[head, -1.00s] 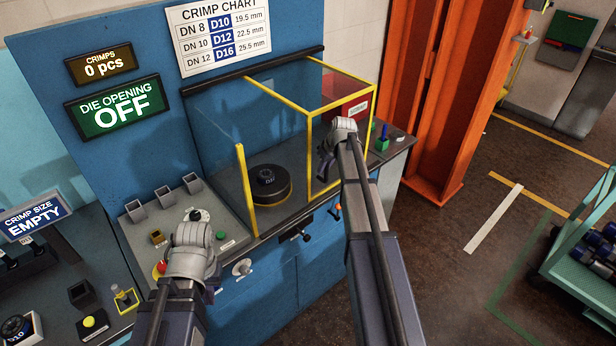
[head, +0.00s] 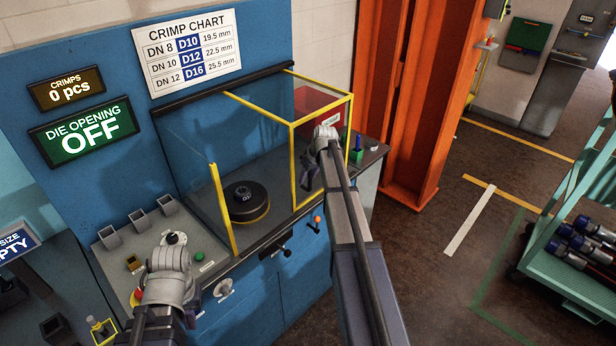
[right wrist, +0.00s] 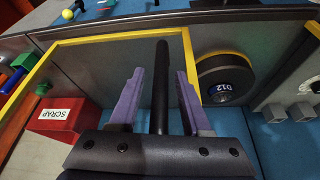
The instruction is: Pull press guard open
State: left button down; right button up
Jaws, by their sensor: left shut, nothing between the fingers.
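The press guard (head: 294,165), clear panels in a yellow frame, stands at the right of the press bench. The black D12 die (head: 246,200) lies left of its frame, with an open gap in front up to a yellow post (head: 223,208). My right gripper (head: 311,178) is at the guard's front. In the right wrist view its purple fingers (right wrist: 160,75) are open on either side of a black upright handle (right wrist: 162,55), with gaps both sides. My left gripper (head: 165,290) is shut and empty over the control panel, its fingertips mostly hidden by its wrist.
A red scrap bin (head: 318,108) stands behind the guard, also in the right wrist view (right wrist: 62,115). The control panel (head: 200,240) has buttons and grey cups. An orange pillar (head: 415,110) rises right of the bench. A green trolley (head: 575,262) stands far right, with clear floor between.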

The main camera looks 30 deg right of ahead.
jog(key=shift+r, duration=0.15)
jog(key=p+v, duration=0.7)
jog(key=shift+s+r, duration=0.2)
dwell(0.4)
jog(key=shift+s, duration=0.1)
